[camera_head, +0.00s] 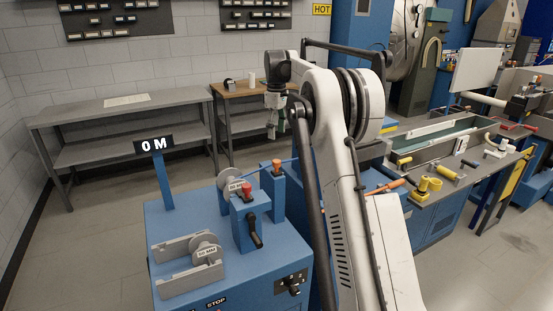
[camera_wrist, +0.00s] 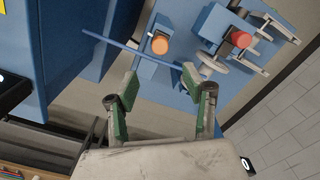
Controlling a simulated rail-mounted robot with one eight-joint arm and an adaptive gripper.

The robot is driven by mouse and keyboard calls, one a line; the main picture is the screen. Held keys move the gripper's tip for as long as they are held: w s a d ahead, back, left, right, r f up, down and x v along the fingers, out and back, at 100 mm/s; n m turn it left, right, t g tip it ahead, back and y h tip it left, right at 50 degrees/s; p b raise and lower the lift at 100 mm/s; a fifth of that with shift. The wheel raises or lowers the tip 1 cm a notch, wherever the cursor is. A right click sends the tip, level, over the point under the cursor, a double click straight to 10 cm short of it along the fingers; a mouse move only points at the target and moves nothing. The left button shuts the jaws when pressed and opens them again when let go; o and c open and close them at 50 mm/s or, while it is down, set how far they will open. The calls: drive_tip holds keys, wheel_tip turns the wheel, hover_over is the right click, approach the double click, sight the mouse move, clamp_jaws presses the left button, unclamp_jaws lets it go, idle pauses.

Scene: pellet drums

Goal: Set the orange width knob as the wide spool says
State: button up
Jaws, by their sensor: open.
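The orange knob (camera_head: 277,163) sits on top of a blue post on the blue machine; it also shows in the wrist view (camera_wrist: 160,43). A grey spool (camera_head: 231,183) with a white label stands behind the red-knobbed post. A second grey spool (camera_head: 206,249) with a white label ending in "MM" sits in a grey cradle at the machine's front left. The label figures are too small to read surely, and I cannot tell which spool is wider. My gripper (camera_head: 273,128) is open and empty; in the wrist view (camera_wrist: 160,86) its fingers are apart, short of the orange knob.
A red knob (camera_head: 245,188) tops a nearby post with a black crank (camera_head: 254,232). A blue strip (camera_wrist: 125,45) passes the orange knob. A display (camera_head: 153,145) reads "0 M". A black selector (camera_head: 292,284) is on the front. Grey shelves (camera_head: 120,117) stand behind.

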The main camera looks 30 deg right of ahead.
sight(276, 161)
wheel_tip(276, 161, down, 13)
drive_tip(key=shift+r+p, duration=0.1)
drive_tip(key=shift+p, duration=0.65)
clamp_jaws()
